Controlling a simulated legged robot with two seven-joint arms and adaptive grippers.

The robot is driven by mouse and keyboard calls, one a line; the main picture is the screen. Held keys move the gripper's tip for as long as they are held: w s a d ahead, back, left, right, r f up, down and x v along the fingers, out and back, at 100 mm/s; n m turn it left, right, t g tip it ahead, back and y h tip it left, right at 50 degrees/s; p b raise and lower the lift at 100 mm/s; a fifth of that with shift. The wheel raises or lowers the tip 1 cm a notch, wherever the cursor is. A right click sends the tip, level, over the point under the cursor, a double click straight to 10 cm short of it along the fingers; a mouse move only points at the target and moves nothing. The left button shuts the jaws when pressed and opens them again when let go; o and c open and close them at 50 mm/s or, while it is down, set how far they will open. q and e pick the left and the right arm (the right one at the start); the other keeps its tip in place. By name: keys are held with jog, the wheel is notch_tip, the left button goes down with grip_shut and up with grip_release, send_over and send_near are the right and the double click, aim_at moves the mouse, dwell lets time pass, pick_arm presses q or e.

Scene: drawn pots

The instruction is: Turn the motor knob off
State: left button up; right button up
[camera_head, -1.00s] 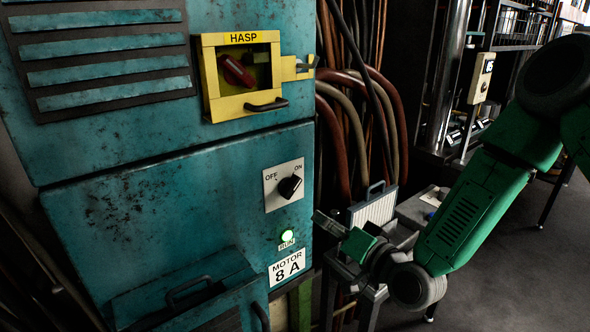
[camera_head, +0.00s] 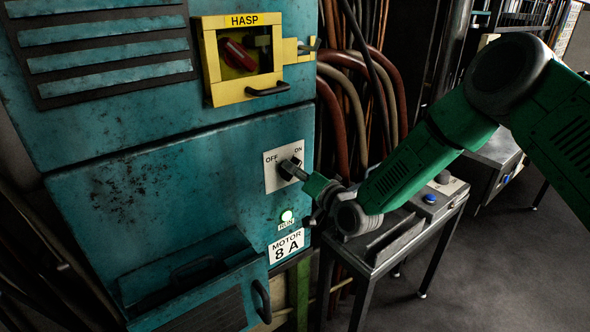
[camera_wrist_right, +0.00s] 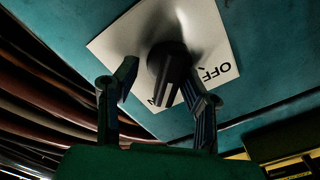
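The black motor knob (camera_head: 287,163) sits on a white plate (camera_head: 272,172) marked OFF and ON on the teal cabinet. It is partly hidden by my right gripper (camera_head: 296,171), which reaches in from the right. In the right wrist view the knob (camera_wrist_right: 166,62) shows between the two fingers of the gripper (camera_wrist_right: 160,88). The gripper is open; the left finger in that view is apart from the knob, and the right finger is close beside it. I cannot tell whether that finger touches. The green RUN lamp (camera_head: 287,216) is lit. My left gripper is not in view.
A yellow HASP box (camera_head: 212,75) with a red switch inside is above on the cabinet. A label MOTOR 8 A (camera_head: 286,246) is below the lamp. Thick cables (camera_head: 335,120) hang right of the cabinet. A metal stand (camera_head: 400,245) is below my right arm.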

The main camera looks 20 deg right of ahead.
jog(key=shift+a, duration=0.55)
jog(key=shift+c, duration=0.5)
jog(key=shift+a, duration=0.15)
grip_shut()
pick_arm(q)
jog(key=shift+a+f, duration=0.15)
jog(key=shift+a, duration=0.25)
